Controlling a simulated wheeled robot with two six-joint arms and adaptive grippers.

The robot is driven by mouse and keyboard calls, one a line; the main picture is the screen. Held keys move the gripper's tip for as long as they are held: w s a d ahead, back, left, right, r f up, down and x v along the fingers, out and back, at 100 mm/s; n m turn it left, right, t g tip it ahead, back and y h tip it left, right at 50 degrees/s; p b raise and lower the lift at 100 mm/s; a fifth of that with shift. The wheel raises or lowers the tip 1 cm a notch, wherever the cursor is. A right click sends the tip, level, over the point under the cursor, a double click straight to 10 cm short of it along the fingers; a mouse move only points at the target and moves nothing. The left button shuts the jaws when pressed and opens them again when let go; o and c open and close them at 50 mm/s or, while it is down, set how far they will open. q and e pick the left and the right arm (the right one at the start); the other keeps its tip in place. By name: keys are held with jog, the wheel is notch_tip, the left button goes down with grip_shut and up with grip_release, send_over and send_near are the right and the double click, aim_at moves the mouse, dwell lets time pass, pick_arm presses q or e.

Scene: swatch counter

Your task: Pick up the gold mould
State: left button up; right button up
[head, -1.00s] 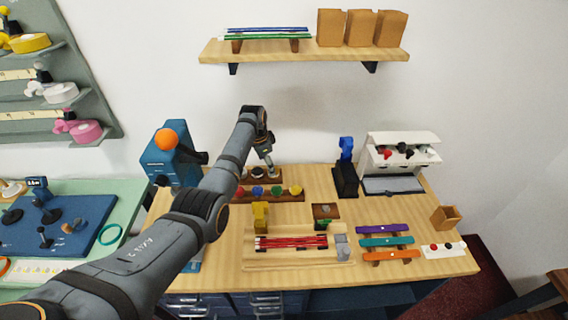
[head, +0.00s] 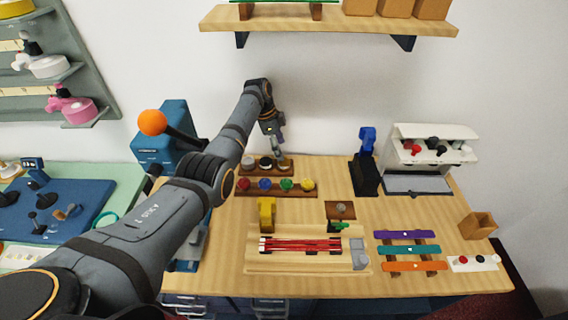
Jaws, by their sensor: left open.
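A wooden rack (head: 291,173) at the back of the counter holds a few small round pieces, among them a silver-grey one (head: 249,162) and a dark one with a pale top (head: 266,163). A brownish round piece (head: 284,166), possibly the gold mould, sits at the rack's right end; it is too small to be sure. My left gripper (head: 279,150) is open and points down just above that right end, apart from the piece as far as I can tell. My right gripper is not in view.
In front of the rack is a strip with red, blue, green and yellow knobs (head: 307,185). A yellow block (head: 267,214) and a tray of red rods (head: 300,244) lie nearer.

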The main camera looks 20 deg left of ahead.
aim_at(284, 162)
pick_arm(q)
jog(key=shift+f, duration=0.15)
jog(key=f, duration=0.1)
jog(key=p, duration=0.1)
jog(key=f, duration=0.1)
jog(key=shift+s+d+f, duration=0.35)
jog(key=shift+s+d, duration=0.05)
jog(key=shift+w+d+f, duration=0.1)
jog(key=shift+d+f, duration=0.05)
jog(key=shift+f, duration=0.8)
jog(key=shift+w+d+f, duration=0.1)
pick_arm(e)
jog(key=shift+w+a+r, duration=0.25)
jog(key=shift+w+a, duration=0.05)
pick_arm(q)
jog(key=shift+c, duration=0.3)
jog(key=c, duration=1.2)
jog(key=shift+c, duration=0.8)
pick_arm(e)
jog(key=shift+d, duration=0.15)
